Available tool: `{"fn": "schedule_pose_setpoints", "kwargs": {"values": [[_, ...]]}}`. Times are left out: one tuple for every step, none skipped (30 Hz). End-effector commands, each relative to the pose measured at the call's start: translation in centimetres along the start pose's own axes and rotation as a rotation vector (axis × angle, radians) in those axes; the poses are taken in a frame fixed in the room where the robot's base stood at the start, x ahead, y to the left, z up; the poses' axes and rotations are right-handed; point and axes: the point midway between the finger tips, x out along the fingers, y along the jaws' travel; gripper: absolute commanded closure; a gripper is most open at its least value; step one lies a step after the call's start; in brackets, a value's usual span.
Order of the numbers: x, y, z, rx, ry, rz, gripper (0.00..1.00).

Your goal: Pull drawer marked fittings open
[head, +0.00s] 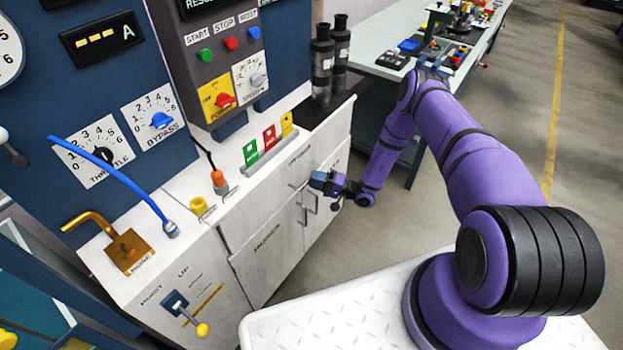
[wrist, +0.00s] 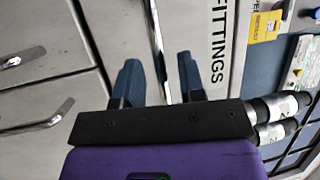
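The drawer marked FITTINGS (wrist: 218,40) shows its pale front and black lettering in the wrist view, turned on its side. Its long silver handle (wrist: 158,45) runs between the two blue fingers of my gripper (wrist: 159,75). The fingers are apart, one on each side of the handle, with visible gaps. Whether they reach past the bar in depth, I cannot tell. In the head view my gripper (head: 322,181) is at the upper front of the white cabinet (head: 265,255), and it partly hides the drawer there. The drawer appears shut.
Other cabinet fronts with silver handles (wrist: 50,118) lie beside the drawer. Green, red and yellow tags (head: 269,137) and two dark cylinders (head: 322,65) stand on the cabinet top. A workbench (head: 385,45) with small parts stands behind my arm. The floor before the cabinet is clear.

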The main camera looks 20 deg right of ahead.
Motion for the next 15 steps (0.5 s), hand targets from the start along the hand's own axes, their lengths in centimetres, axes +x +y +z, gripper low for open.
{"fn": "schedule_pose_setpoints", "kwargs": {"values": [[0.6,0.0,0.0,-0.001,-0.001,0.000,0.63],[0.8,0.0,0.0,-0.001,-0.002,-0.001,0.63],[1.1,0.0,0.0,-0.001,-0.002,-0.001,0.63],[1.3,0.0,0.0,-0.001,-0.002,-0.001,0.63],[1.4,0.0,0.0,-0.001,-0.001,-0.001,0.63],[1.6,0.0,0.0,-0.001,-0.001,0.000,0.63],[1.6,0.0,0.0,-0.001,0.000,0.000,0.63],[1.7,0.0,0.0,-0.001,0.000,0.000,0.63],[1.7,0.0,0.0,-0.001,0.000,0.000,0.63],[1.7,0.0,0.0,-0.001,0.000,0.000,0.63],[1.7,0.0,0.0,-0.001,0.000,0.000,0.63],[1.7,0.0,0.0,-0.001,0.000,0.000,0.63],[1.7,0.0,0.0,-0.001,0.000,0.000,0.63],[1.7,0.0,0.0,-0.001,0.000,0.000,0.63],[1.7,0.0,0.0,-0.001,0.000,0.000,0.63]]}}
